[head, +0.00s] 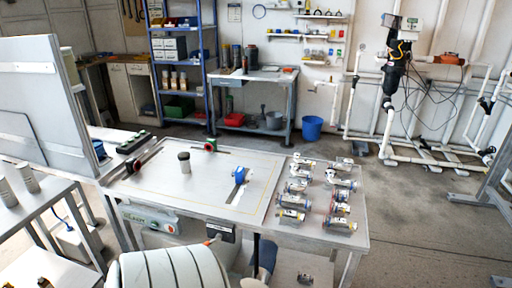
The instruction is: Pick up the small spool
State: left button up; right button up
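Several small metal pipe pieces (296,187) lie in rows on the right part of the worktable (262,226). They are white or silver with yellow, blue or red marks, and I cannot tell which one is the small spool. A short upright cylinder (184,163), pale with a dark top, stands on the table's middle left. Neither of my grippers is in view.
A grey panel (35,100) stands at left beside a side bench with pale cylinders (27,178). A workbench (255,88), blue shelving and a blue bucket (312,128) stand behind. White piping with a black device (395,70) is at back right. The right floor is mostly clear.

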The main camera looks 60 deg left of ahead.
aim_at(290, 217)
jog(key=u, duration=1.7)
